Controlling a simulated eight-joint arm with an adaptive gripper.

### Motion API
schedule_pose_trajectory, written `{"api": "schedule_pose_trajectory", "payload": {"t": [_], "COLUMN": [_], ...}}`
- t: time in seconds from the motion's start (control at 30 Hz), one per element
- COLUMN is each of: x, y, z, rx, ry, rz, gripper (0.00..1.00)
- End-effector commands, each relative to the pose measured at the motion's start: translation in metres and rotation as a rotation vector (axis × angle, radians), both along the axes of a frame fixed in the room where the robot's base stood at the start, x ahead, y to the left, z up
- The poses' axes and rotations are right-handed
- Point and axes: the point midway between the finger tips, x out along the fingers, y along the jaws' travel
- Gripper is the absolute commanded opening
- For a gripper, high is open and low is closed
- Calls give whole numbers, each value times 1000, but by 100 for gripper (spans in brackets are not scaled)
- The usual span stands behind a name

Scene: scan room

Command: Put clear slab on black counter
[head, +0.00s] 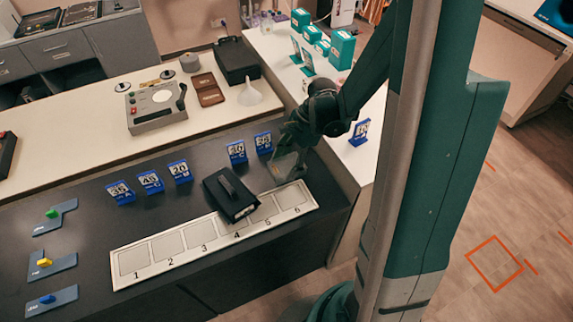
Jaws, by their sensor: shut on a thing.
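My gripper (298,148) hangs over the right end of the black counter (85,222), above and behind the numbered strip. It is shut on the clear slab (283,167), a see-through, faintly grey piece that hangs tilted below the fingers. The slab's lower edge is close to the strip's back edge near squares 5 and 6. I cannot tell whether it touches the counter. The fingers are dark and partly hidden by my own wrist.
A white strip (119,284) with numbered squares lies along the counter's front, with a black box (231,194) on it near square 4. Blue number stands (180,171) line the back. Blue trays (54,268) lie left. A white counter (75,150) adjoins behind.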

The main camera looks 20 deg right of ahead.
Motion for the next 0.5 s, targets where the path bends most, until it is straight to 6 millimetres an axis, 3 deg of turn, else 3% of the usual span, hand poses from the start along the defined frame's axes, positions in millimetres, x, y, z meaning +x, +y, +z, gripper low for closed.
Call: {"api": "schedule_pose_trajectory", "payload": {"t": [0.07, 0.1, 0.2, 0.5], "x": [0, 0, 0, 0], "y": [0, 0, 0, 0], "z": [-3, -2, -2, -2], "rx": [0, 0, 0, 0], "ry": [0, 0, 0, 0], "rz": [0, 0, 0, 0], "gripper": [31, 55, 66, 66]}}
